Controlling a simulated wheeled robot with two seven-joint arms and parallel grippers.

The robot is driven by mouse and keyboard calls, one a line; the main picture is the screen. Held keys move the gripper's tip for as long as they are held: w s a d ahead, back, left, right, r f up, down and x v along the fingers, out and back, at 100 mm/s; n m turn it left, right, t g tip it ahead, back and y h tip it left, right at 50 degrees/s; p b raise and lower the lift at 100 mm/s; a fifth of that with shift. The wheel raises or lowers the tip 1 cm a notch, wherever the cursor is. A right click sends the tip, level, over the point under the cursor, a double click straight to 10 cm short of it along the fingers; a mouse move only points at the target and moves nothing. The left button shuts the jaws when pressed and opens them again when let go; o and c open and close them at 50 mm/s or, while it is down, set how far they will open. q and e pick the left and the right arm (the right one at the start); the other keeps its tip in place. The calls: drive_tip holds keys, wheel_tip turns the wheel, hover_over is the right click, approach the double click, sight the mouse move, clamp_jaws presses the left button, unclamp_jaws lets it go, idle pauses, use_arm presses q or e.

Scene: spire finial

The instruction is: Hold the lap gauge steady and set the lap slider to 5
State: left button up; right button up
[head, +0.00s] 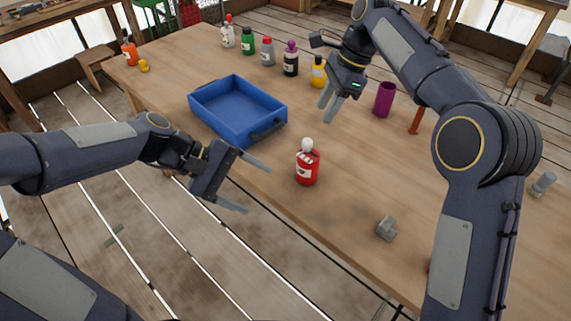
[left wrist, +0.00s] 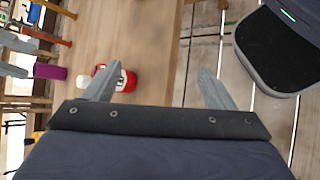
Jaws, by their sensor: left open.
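No lap gauge or lap slider with a readable scale can be made out in either view. A small grey angular block (head: 386,228) lies near the table's front edge, too small to identify. My left gripper (head: 257,188) is open and empty, just off the table's front edge, left of a red bottle (head: 308,170). In the left wrist view, the open fingers (left wrist: 160,85) have nothing between them, and the red bottle (left wrist: 129,82) shows beyond the left finger. My right gripper (head: 327,112) points down above the table, its fingers apart and empty, behind the red bottle.
A blue tray (head: 202,114) stands on the wooden table (head: 345,205) behind my left gripper. Several bottles, including a green one (head: 247,42), line the far side. A purple cup (head: 384,100) stands right of my right gripper. Table around the grey block is clear.

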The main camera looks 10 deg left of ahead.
use_arm(q)
drive_tip(key=w+d+f+n+h, duration=0.4)
drive_tip(key=w, duration=0.3)
drive_tip(key=n+t+h, duration=0.1)
drive_tip(key=n+h, duration=0.3)
drive_tip(key=n, duration=0.2)
approach(315, 165)
drive_tip(key=w+d+f, duration=0.2)
drive_tip(key=shift+w+d+f, duration=0.25)
drive_tip(key=shift+w+f, duration=0.05)
drive_tip(key=shift+w, duration=0.05)
drive_tip(key=d, duration=0.5)
drive_tip(key=w+d, duration=0.1)
drive_tip(key=d, duration=0.1)
drive_tip(key=shift+d, duration=0.35)
